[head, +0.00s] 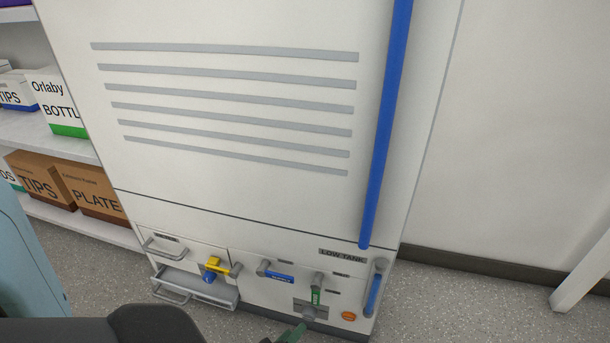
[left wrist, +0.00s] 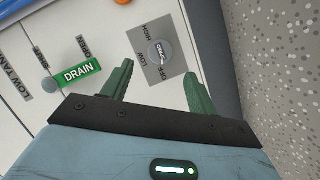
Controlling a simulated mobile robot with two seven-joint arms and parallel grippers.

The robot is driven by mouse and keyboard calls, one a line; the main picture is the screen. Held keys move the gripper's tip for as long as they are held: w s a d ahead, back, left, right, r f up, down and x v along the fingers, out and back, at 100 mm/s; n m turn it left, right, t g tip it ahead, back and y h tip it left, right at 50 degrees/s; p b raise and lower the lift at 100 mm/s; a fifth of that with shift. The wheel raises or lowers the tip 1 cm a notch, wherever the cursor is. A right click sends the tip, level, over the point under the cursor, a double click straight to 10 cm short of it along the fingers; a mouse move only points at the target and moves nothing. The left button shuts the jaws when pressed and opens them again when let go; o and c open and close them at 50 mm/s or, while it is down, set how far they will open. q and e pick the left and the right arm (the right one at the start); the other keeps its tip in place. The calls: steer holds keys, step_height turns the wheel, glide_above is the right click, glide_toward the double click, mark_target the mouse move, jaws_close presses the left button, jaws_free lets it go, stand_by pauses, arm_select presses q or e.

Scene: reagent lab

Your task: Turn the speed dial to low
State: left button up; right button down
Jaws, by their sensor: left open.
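The speed dial (left wrist: 160,53) is a round grey knob with a pale mark, on a grey plate (left wrist: 180,66) lettered HIGH, LOW and OFF. I cannot tell surely which word the mark faces. My left gripper (left wrist: 158,69) is open, its green fingers apart on either side of the line to the dial, with nothing between them. The dial seems to lie just beyond the fingertips; contact is not clear. In the head view the dial (head: 308,314) is low on the white cabinet's front, just above the left gripper (head: 293,333). My right gripper is not in view.
A green DRAIN handle (left wrist: 78,73) is beside the dial plate. An orange button (head: 348,316), a blue handle (head: 277,277) and a yellow-and-blue valve (head: 213,268) are also on the panel. A long blue bar (head: 387,125) runs above. Open floor (head: 455,300) lies right.

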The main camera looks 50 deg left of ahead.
mark_target(306, 317)
arm_select(q)
steer(key=b+x, duration=0.2)
steer(key=x, duration=0.3)
steer(key=shift+w+a+f+b, duration=0.15)
steer(key=shift+w+b, duration=0.25)
steer(key=shift+w, duration=0.15)
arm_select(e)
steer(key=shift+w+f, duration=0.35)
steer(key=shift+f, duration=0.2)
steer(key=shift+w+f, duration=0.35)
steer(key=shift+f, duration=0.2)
arm_select(q)
steer(key=c, duration=1)
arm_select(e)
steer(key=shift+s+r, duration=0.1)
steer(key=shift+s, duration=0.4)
